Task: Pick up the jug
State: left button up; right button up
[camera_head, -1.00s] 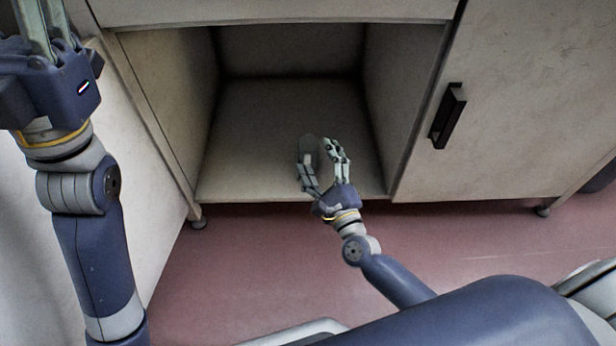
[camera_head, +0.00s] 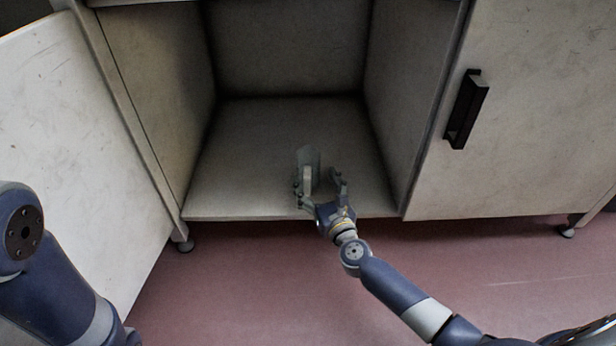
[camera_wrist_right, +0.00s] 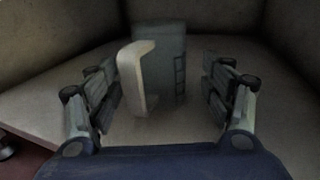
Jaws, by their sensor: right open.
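The jug (camera_head: 310,157) is grey-green and looks see-through, with a pale handle (camera_head: 307,178). It stands upright on the cabinet floor near the front edge. In the right wrist view the jug body (camera_wrist_right: 170,48) stands just ahead, and its pale handle (camera_wrist_right: 130,78) faces me, left of centre. My right gripper (camera_head: 320,182) is open at the near side of the jug, with its fingers spread to either side of the handle. In the wrist view this gripper (camera_wrist_right: 162,88) has a clear gap on both sides. My left gripper is out of view.
The open cabinet (camera_head: 250,150) is otherwise empty, with side walls close on both sides. An open door (camera_head: 80,120) stands at left. A closed door (camera_head: 540,110) with a black handle (camera_head: 466,108) is at right. The reddish floor (camera_head: 240,280) in front is clear.

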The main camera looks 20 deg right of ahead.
aim_at(312, 175)
jog(key=shift+w+b, duration=1.25)
jog(key=shift+w, duration=1.55)
jog(key=shift+r, duration=0.1)
jog(key=shift+a, duration=0.1)
jog(key=c, duration=1.2)
